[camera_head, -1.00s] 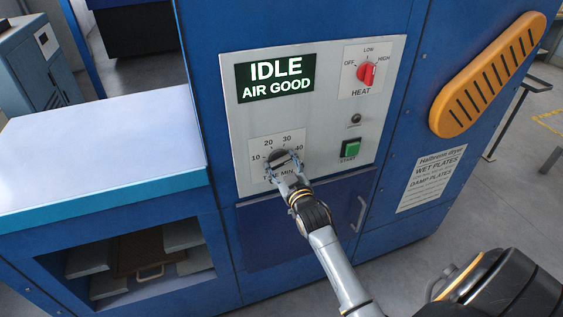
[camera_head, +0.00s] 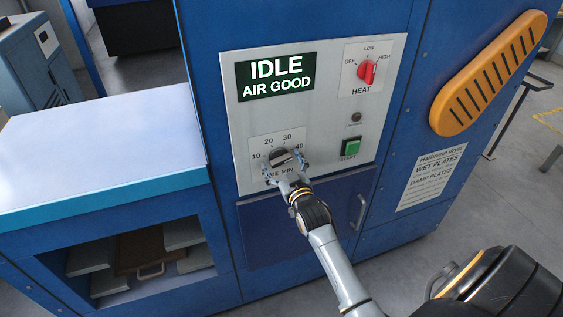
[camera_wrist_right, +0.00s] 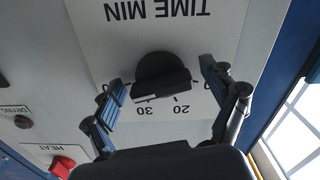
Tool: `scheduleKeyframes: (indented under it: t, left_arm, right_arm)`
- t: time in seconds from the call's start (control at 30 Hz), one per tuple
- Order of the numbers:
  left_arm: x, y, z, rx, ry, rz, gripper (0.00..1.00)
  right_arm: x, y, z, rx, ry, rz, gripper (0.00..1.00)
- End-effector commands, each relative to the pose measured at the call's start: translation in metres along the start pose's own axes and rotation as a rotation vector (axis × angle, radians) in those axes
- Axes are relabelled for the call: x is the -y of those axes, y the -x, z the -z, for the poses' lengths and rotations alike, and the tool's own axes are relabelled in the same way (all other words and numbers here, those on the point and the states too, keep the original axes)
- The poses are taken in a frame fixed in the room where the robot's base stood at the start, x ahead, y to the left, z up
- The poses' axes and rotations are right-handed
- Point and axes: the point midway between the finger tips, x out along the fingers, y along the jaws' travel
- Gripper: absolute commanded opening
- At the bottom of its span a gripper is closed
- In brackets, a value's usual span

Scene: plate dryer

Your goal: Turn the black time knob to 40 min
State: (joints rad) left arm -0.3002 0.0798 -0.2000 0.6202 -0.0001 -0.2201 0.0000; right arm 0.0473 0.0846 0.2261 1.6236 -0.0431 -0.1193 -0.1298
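The black time knob (camera_head: 280,155) is on the pale control panel, under a dial printed 10, 20, 30 and 40. It also shows in the right wrist view (camera_wrist_right: 162,72), upside down, with a white mark on its bar on the side near the 30. The exact setting is hard to read. My right gripper (camera_head: 286,164) is at the knob. In the right wrist view its two fingers (camera_wrist_right: 164,88) are spread on either side of the knob, with gaps between them and it. My left gripper is not in view.
The display (camera_head: 275,77) reads IDLE, AIR GOOD. The red heat knob (camera_head: 367,72) is at the panel's upper right, pointing near LOW. The green start button (camera_head: 350,147) is right of the time dial. A pale-topped counter (camera_head: 100,150) stands to the left.

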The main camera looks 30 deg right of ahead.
Motion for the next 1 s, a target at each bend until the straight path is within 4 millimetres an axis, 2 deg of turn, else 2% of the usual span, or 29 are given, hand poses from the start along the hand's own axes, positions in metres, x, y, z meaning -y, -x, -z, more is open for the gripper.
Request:
scheduleKeyframes:
  t: [0.27, 0.37, 0.7, 0.83, 1.0]
  left_arm:
    - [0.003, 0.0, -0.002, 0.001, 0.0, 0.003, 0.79]
    - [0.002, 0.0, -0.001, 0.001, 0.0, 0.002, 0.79]
    - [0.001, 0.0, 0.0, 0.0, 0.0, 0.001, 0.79]
    - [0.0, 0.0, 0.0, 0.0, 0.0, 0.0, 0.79]
    - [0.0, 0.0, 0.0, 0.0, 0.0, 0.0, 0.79]
  right_arm:
    - [0.0, 0.006, -0.001, 0.0, 0.002, 0.0, 0.85]
    - [0.0, 0.019, -0.001, 0.002, 0.001, 0.001, 0.85]
    - [0.0, 0.089, -0.001, 0.002, 0.001, 0.0, 0.85]
    - [0.0, 0.107, -0.001, 0.002, 0.001, 0.0, 0.85]
    - [0.0, 0.119, 0.0, 0.001, 0.001, 0.0, 0.85]
